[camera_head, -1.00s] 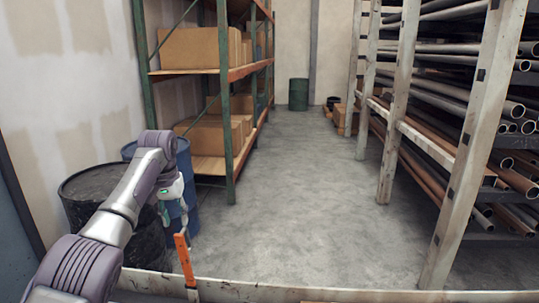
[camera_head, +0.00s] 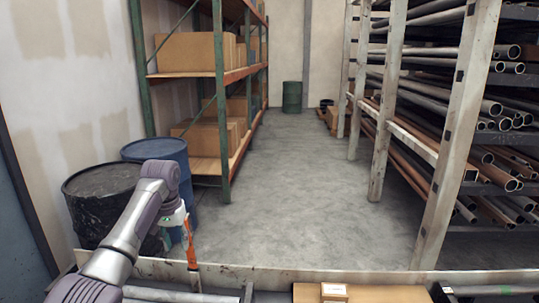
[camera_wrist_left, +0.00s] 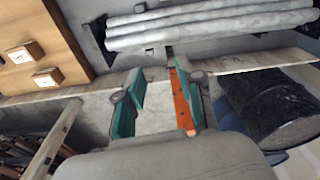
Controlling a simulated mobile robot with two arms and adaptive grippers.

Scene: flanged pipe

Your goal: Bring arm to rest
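My left arm comes in from the lower left in the head view, bent over near the drums. My left gripper (camera_head: 174,222) points down, partly hidden behind its own wrist. In the left wrist view its two green fingers (camera_wrist_left: 158,100) stand apart, with a clear gap between them. An orange upright strip (camera_head: 191,244) rises from the bench's edge beside the gripper. In the wrist view the strip (camera_wrist_left: 182,98) runs along the right finger; I cannot tell whether they touch. My right gripper is not in view.
A black drum (camera_head: 95,205) and a blue drum (camera_head: 160,150) stand behind my left arm. Shelving (camera_head: 190,75) and a pipe rack (camera_head: 450,150) flank a clear aisle (camera_head: 290,190).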

